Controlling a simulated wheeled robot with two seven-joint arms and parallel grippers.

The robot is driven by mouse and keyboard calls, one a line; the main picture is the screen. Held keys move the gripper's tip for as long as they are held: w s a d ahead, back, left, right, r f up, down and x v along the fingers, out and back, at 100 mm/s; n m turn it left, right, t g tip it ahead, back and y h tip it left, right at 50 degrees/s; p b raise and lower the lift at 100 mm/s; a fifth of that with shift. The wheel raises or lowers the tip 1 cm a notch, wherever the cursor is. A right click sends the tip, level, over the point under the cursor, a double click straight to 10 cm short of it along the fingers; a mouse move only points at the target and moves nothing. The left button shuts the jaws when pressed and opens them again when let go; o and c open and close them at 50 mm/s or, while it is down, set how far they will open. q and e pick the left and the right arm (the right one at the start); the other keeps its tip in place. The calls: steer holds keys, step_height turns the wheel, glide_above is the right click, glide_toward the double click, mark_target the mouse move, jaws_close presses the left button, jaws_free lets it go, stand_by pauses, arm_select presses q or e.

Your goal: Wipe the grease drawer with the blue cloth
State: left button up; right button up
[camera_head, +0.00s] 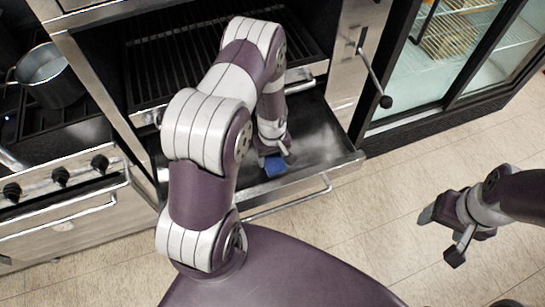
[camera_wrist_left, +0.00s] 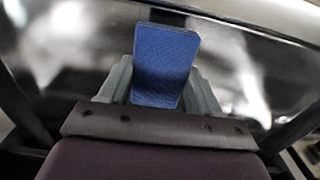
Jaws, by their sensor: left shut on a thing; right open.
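The grease drawer (camera_head: 325,140) is pulled out below the grill, a shallow metal tray with a bar handle along its front. My left gripper (camera_head: 272,158) reaches down into it and is shut on the blue cloth (camera_head: 275,165). In the left wrist view the blue cloth (camera_wrist_left: 165,62) stands out between the two grey fingers, with the shiny drawer floor (camera_wrist_left: 75,50) behind it. I cannot tell whether the cloth touches the drawer floor. My left arm hides part of the drawer. My right gripper (camera_head: 438,232) is open and empty over the floor at the right.
A grill grate (camera_head: 165,50) lies above the drawer. A pot (camera_head: 48,72) stands on the stove at the left, with knobs (camera_head: 60,176) on its front. A lever with a black knob (camera_head: 385,101) sticks out right of the grill. A glass-door fridge (camera_head: 425,70) stands further right. The tiled floor is clear.

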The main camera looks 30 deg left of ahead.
mark_target(272, 158)
arm_select(q)
step_height(272, 158, up, 2)
steer(key=shift+r+p, duration=0.1)
steer(key=shift+p, duration=0.45)
steer(key=shift+r+p, duration=0.65)
steer(key=shift+r, duration=0.15)
